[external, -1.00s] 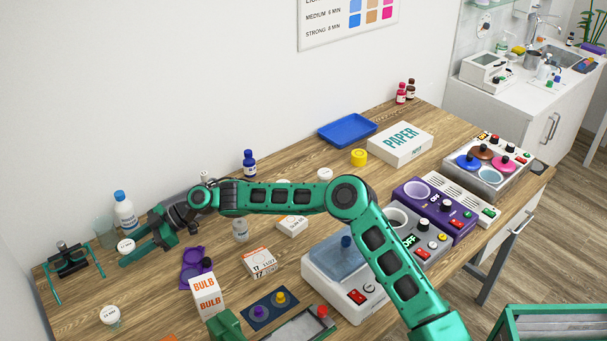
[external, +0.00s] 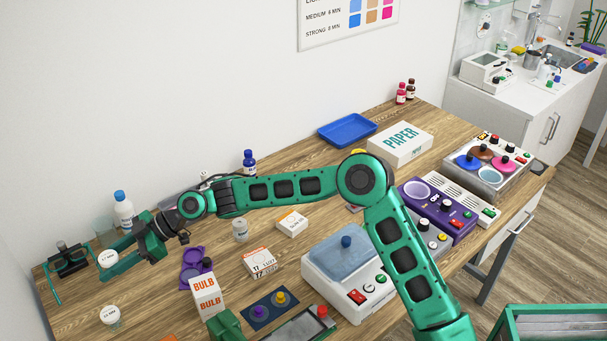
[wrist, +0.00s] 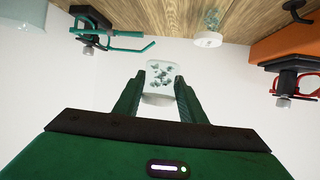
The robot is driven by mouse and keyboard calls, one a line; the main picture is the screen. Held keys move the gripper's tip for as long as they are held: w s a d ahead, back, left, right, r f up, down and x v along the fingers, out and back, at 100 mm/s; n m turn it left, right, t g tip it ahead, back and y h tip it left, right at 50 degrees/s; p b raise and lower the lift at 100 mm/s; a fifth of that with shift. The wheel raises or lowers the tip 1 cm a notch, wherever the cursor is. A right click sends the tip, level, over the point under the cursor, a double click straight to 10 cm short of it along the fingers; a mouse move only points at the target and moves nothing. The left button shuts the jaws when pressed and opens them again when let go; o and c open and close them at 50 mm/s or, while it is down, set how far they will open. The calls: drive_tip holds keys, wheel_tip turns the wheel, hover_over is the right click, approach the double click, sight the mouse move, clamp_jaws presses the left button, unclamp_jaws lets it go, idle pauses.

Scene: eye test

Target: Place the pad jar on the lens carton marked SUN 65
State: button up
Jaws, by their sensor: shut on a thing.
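A small clear jar (wrist: 160,72) with a white lid is between my gripper's fingers in the wrist view, with grey-green bits inside. Its white lid also shows in the external view (external: 108,258). My gripper (external: 112,261) is shut on this jar at the far left end of the table. A small white and orange carton (external: 291,222) lies mid-table. Another orange and white carton (external: 261,263) marked 17 is nearer the front. I cannot read SUN 65 on any carton. A second white-lidded jar (external: 110,315) stands at the front left.
A dark stand with green glasses (external: 70,258) is close left of my gripper. A white bottle with a blue cap (external: 124,212) stands behind it. A BULB box (external: 207,297), a purple holder (external: 193,265) and a clear jar (external: 240,231) stand to the right.

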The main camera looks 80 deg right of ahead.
drive_tip(key=s+d+r, duration=0.1)
drive_tip(key=s+d, duration=0.6)
drive_tip(key=s, duration=0.6)
drive_tip(key=s+d+r, duration=0.1)
drive_tip(key=s+d, duration=0.5)
drive_tip(key=s, duration=0.6)
drive_tip(key=s+d+r, duration=0.1)
drive_tip(key=s+d, duration=0.6)
drive_tip(key=s, duration=0.6)
hover_over(291, 220)
drive_tip(key=shift+n+g+y, duration=0.3)
drive_tip(key=shift+n, duration=0.1)
wheel_tip(291, 220, down, 7)
drive_tip(key=shift+a+r, duration=0.15)
drive_tip(key=shift+f, duration=2.05)
drive_tip(key=shift+f, duration=0.1)
drive_tip(key=o, duration=1.1)
drive_tip(key=shift+c, duration=0.2)
